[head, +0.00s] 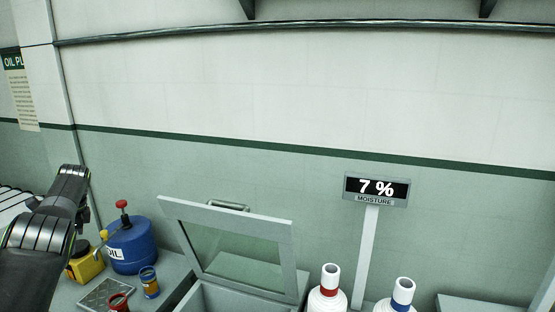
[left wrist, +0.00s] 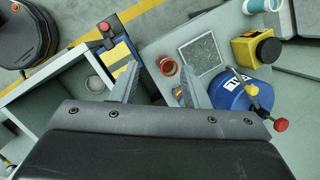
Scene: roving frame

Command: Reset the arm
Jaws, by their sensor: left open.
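My left arm (head: 50,225) comes in from the left in the head view, raised beside the oil cans. Its fingers cannot be made out there. In the left wrist view my left gripper (left wrist: 160,80) is open, its two grey fingers spread apart with nothing between them. A red-rimmed cup (left wrist: 167,66) stands beyond the fingertips, and the blue oil can (left wrist: 238,92) is to the right of the fingers. My right arm and gripper show in neither view.
The blue oil can (head: 132,245) and yellow can (head: 85,265) stand near my left arm. A box's glazed lid (head: 235,255) stands open. A display (head: 376,189) reads 7 % moisture. Two white cones (head: 328,297) stand right.

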